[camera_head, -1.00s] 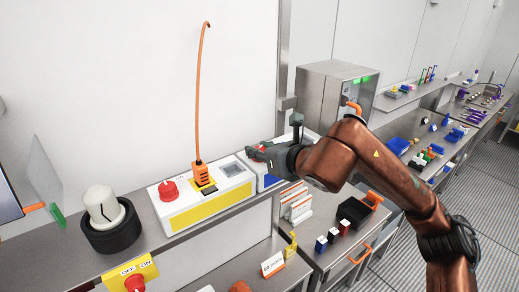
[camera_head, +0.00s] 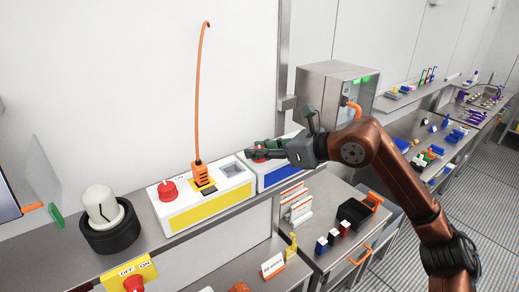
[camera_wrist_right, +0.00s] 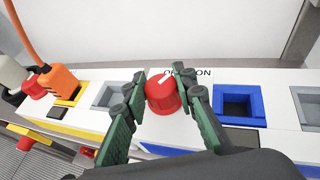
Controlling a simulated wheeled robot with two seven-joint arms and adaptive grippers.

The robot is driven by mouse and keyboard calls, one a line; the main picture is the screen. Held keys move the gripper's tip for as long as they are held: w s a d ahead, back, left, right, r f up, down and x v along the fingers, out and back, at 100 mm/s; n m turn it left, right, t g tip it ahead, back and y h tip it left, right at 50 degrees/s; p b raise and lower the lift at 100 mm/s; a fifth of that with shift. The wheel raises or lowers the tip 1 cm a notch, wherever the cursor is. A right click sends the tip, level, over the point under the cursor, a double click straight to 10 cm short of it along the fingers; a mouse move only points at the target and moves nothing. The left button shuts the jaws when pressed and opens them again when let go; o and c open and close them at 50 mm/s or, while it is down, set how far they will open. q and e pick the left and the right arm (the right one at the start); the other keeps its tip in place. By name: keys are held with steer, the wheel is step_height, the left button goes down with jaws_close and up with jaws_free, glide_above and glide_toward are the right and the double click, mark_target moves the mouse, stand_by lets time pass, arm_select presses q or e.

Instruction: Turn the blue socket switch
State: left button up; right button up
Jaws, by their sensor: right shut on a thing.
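The blue socket box (camera_head: 272,178) is white with a blue front panel and stands on the shelf right of the yellow socket box. Its red knob (camera_wrist_right: 162,94) has a white pointer mark and sits below OFF and ON lettering, partly covered by the fingers. My right gripper (camera_wrist_right: 163,92) has its green fingers on both sides of this knob, shut on it; in the head view the gripper (camera_head: 258,152) reaches in from the right. A blue-framed square socket (camera_wrist_right: 240,104) lies just right of the knob. My left gripper is not in view.
The yellow socket box (camera_head: 205,203) with a red knob and an orange plug (camera_head: 201,174) with upright cable stands close on the left. A metal cabinet (camera_head: 325,95) stands behind my right arm.

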steer(key=n+g+y+p, duration=0.1)
steer(key=g, duration=0.1)
steer(key=n+g+p, duration=0.1)
steer(key=n, duration=0.1)
steer(key=shift+w+r+n+g+y, duration=0.1)
steer(key=shift+r+n+g+y, duration=0.1)
steer(key=shift+n+g+y, duration=0.15)
steer(key=shift+f+n+g+y+p, duration=0.1)
steer(key=shift+n+g+y+p, duration=0.25)
steer(key=shift+n+g+p, duration=1.1)
steer(key=shift+g+b, duration=0.3)
steer(key=shift+g, duration=0.3)
steer(key=o, duration=1.2)
steer(key=shift+f, duration=0.1)
steer(key=shift+d, duration=0.1)
steer(key=v, duration=1.2)
